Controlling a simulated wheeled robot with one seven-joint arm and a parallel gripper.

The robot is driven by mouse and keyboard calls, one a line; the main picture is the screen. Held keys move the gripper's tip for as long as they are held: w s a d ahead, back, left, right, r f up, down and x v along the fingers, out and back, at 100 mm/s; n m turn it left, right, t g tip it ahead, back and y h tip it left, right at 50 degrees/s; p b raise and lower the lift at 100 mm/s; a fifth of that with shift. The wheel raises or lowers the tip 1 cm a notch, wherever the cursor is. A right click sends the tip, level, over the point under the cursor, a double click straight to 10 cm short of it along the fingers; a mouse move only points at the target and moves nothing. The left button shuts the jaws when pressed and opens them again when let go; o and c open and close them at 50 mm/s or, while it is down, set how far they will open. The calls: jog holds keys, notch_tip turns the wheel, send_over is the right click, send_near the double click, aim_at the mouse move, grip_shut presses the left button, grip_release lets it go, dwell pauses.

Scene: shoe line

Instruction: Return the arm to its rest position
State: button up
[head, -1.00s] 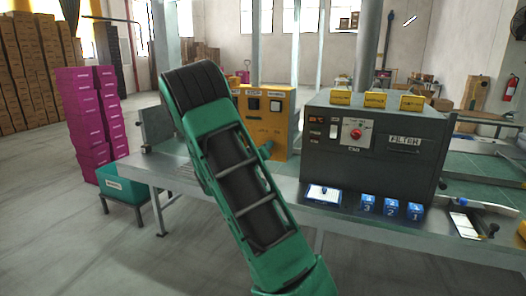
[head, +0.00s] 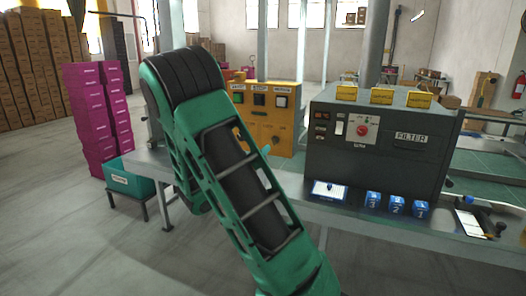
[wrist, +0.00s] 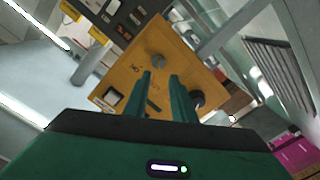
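My green and black arm (head: 240,175) rises from the bottom of the head view and bends at a dark ribbed joint. The same yellow machine (head: 275,118) stands behind the arm in the head view.
A dark grey filter machine (head: 370,150) stands on the metal bench (head: 340,210), with blue numbered blocks (head: 397,205) and a small screen (head: 329,190) before it. Magenta boxes (head: 95,115) and a teal bin (head: 125,179) stand left. Open floor lies at the front left.

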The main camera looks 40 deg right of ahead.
jog(key=shift+s+a, duration=0.25)
jog(key=shift+a, duration=0.25)
jog(key=s+f+m+g+y, duration=0.2)
jog(key=s+f+g+y, duration=0.15)
jog(key=s, duration=0.45)
jog(key=s+f+m+g+y, duration=0.3)
jog(key=s+f, duration=0.1)
jog(key=s, duration=0.4)
jog(key=s+a+n+y, duration=0.2)
jog(key=s+a+y, duration=0.3)
jog(key=s+a, duration=0.3)
jog(key=s+a+n+y, duration=0.2)
jog(key=s+a+y, duration=0.3)
jog(key=a, duration=0.8)
jog(key=s, duration=0.3)
jog(key=shift+s+r+n, duration=0.3)
jog(key=shift+s+n, duration=0.1)
jog(key=shift+g, duration=0.25)
